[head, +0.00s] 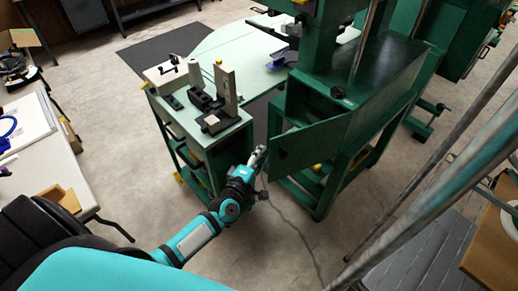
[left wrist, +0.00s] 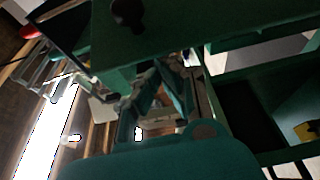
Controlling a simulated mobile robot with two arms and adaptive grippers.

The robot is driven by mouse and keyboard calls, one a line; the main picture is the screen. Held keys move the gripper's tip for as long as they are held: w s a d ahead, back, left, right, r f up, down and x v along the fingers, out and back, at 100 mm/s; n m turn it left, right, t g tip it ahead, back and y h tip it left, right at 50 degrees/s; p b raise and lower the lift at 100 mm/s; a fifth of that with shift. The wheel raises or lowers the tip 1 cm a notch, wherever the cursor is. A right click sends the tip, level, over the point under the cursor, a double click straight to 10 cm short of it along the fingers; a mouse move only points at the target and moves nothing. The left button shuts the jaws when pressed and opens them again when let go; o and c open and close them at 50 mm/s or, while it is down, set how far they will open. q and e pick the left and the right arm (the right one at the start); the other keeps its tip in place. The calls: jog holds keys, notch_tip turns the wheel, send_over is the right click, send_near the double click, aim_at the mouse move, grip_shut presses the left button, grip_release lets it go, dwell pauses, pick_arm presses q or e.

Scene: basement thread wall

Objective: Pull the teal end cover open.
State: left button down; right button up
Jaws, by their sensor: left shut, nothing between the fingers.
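The teal end cover (head: 315,142) is a dark green panel on the end of the green machine. It stands swung out at an angle, with a dark gap showing above and behind it. My left gripper (head: 259,156) is shut and empty, close by the cover's left edge; I cannot tell whether they touch. In the left wrist view the cover (left wrist: 230,22) runs across the top, with a dark round knob or hole on it. The fingers (left wrist: 165,88) show just below the panel. My right gripper is not in view.
A pale-topped green cart (head: 200,125) with small fixtures stands left of my left gripper. The green machine (head: 375,75) rises behind the cover. Metal rails (head: 430,190) cross the right side. A white table (head: 45,150) is at far left. Bare concrete lies below the cover.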

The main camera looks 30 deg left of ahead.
pick_arm(q)
jog(key=shift+n+y, duration=0.6)
jog(key=shift+y, duration=0.2)
jog(key=s+d+p, duration=0.2)
jog(key=d, duration=0.1)
jog(key=shift+s+d+r, duration=0.1)
jog(key=shift+s+r, duration=0.1)
jog(key=shift+s, duration=0.05)
jog(key=s+d, duration=0.3)
jog(key=d, duration=0.2)
jog(key=shift+d+f, duration=0.2)
jog(key=shift+d, duration=0.1)
jog(key=shift+s, duration=0.1)
